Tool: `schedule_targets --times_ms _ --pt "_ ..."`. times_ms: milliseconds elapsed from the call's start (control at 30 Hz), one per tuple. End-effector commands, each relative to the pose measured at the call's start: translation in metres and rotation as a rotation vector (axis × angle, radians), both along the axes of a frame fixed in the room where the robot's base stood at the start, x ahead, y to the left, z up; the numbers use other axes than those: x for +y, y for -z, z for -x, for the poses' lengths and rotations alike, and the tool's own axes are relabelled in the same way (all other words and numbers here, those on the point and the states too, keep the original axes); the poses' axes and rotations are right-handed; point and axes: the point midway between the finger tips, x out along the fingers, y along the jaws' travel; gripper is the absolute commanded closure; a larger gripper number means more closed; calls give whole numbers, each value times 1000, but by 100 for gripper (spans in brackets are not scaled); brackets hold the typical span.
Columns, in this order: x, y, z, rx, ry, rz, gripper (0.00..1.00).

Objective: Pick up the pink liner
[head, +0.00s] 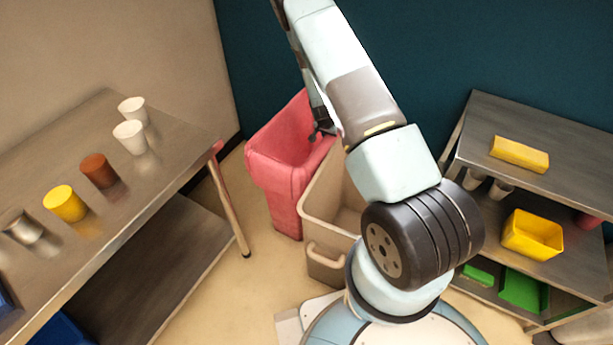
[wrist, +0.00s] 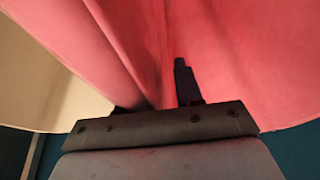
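The pink liner (head: 275,195) is an open, bin-shaped thing standing upright behind and left of a beige bin in the head view. My gripper (head: 321,131) is at its far right rim, pointing down, partly hidden by my arm. In the wrist view the pink liner (wrist: 225,60) fills most of the picture, with folds running in to my gripper (wrist: 160,92). One dark finger shows in front of the pink; the other is mostly hidden behind a fold. The pink wall runs between the fingers, which look shut on it.
The beige bin (head: 328,200) stands right beside the liner. A metal table (head: 75,135) with several cups is at the left. A shelf (head: 560,145) with yellow and green containers is at the right. A dark teal wall is close behind.

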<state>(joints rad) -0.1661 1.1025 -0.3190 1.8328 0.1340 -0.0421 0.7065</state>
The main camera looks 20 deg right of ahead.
Motion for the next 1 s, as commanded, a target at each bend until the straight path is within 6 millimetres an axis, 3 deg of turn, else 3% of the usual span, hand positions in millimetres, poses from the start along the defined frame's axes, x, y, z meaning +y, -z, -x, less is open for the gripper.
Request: schedule_targets --times_ms 600,1000 --pt "-1 4 0 0 1 0 65" --pt "-1 4 0 0 2 0 100"
